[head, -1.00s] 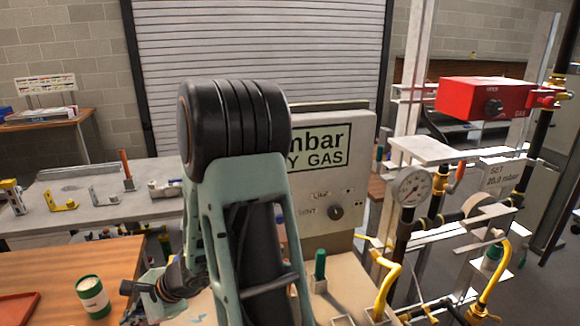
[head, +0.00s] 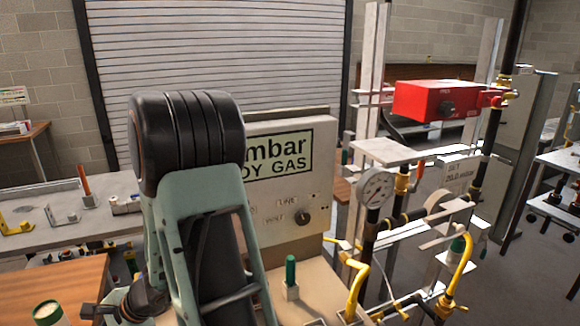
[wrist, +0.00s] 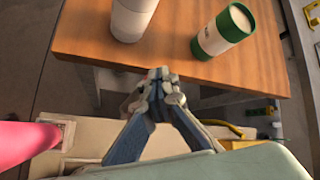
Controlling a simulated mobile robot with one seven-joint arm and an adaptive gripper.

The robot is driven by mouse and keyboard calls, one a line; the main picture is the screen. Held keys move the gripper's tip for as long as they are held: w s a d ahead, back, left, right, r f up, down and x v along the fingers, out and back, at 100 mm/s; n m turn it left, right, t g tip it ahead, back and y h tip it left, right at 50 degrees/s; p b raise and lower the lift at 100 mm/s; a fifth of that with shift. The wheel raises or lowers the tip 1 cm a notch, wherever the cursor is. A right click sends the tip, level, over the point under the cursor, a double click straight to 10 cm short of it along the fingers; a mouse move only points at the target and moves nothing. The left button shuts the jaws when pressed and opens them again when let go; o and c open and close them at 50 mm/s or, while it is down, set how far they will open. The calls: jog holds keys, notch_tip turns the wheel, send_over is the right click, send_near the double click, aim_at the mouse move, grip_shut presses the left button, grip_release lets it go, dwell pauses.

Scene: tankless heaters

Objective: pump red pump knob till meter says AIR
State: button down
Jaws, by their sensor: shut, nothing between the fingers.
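The meter panel (head: 318,160) stands behind my arm in the head view. Its display (head: 285,155) reads "mbar" and "DY GAS", with its left part hidden by my arm. In the wrist view a pinkish-red rod (wrist: 22,146) at the left edge, beside a pale square fitting (wrist: 62,130), looks like the red pump knob; it is cut off by the frame. My gripper (wrist: 158,74) is shut and empty, apart from the red rod and pointing toward the wooden table edge. The gripper is not clearly visible in the head view.
A green knob (head: 291,270) stands upright on the bench. A round gauge (head: 376,188), yellow pipes (head: 357,285) and a red box (head: 433,101) are at the right. Two cans, one white (wrist: 130,18) and one green-and-white (wrist: 222,32), stand on the wooden table (wrist: 180,55).

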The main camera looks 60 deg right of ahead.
jog(key=shift+f, duration=0.15)
jog(key=shift+f+b, duration=0.4)
jog(key=shift+b, duration=0.35)
jog(key=shift+r, duration=0.5)
notch_tip(320, 180, up, 6)
jog(key=p, duration=0.5)
jog(key=shift+r, duration=0.1)
dwell(2.0)
